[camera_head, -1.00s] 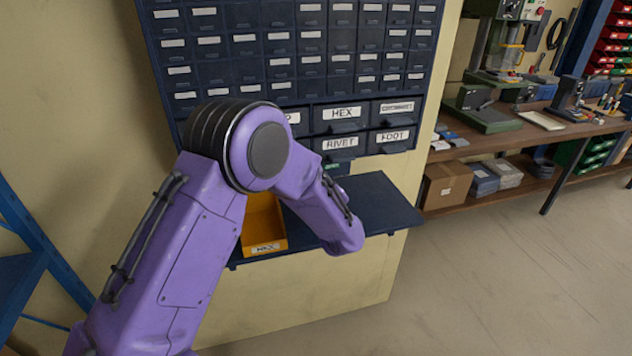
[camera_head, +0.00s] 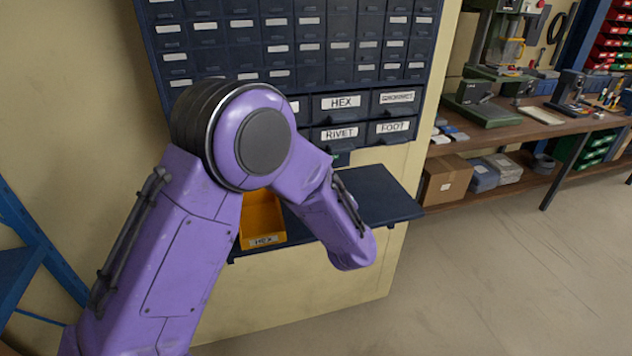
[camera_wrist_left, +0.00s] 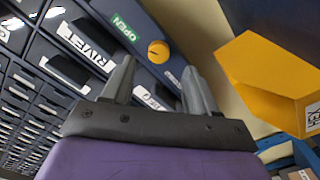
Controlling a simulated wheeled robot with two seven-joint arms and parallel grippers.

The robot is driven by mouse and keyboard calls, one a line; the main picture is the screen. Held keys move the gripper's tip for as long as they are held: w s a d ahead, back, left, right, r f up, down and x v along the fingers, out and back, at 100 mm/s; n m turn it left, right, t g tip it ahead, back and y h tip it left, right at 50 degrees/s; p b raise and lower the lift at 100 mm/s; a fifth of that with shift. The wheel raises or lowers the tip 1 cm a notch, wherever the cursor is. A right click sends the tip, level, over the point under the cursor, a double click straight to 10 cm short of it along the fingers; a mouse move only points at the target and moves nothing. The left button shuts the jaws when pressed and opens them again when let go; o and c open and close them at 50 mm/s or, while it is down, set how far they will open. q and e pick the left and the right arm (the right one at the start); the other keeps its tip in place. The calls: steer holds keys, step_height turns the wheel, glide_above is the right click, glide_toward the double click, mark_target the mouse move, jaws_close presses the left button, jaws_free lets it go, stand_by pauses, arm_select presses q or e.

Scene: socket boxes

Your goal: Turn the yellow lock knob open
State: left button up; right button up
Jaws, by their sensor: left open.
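The yellow lock knob (camera_wrist_left: 158,52) shows in the left wrist view, on a dark panel of the cabinet. The knob appears between and just beyond the fingertips, with nothing gripped; I cannot tell the exact distance. In the head view my purple left arm hides the gripper and the knob. My right gripper is in no view.
The dark drawer cabinet (camera_head: 310,44) has labelled drawers, including a RIVET drawer (camera_head: 338,134). Below it, a dark shelf (camera_head: 378,192) carries a yellow HEX bin (camera_head: 262,222), close to the arm. A workbench (camera_head: 540,125) stands at the right; the floor before it is clear.

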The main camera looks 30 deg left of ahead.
arm_select(q)
steer(key=b+v, duration=0.1)
steer(key=v, duration=0.4)
steer(key=shift+w, duration=0.1)
steer(key=s+f+m+g+h+b, duration=0.1)
steer(key=s+f+m+h, duration=0.25)
steer(key=f, duration=0.55)
steer(key=s+d+f+m+h, duration=0.1)
steer(key=s+f+m+h, duration=0.25)
steer(key=f, duration=0.55)
steer(key=s+f+m+g+h+b, duration=0.15)
steer(key=s+f, duration=0.25)
steer(key=f, duration=0.5)
steer(key=s+f+g, duration=0.2)
steer(key=s+f, duration=0.2)
steer(key=s, duration=0.3)
steer(key=s+a+f+m+g+h, duration=0.1)
steer(key=s+f+g, duration=0.1)
steer(key=s+f, duration=0.2)
steer(key=s+a+f+m+g+b, duration=0.1)
steer(key=s+f, duration=0.4)
steer(key=s, duration=0.5)
steer(key=shift+g+h, duration=0.35)
steer(key=shift+g, duration=0.2)
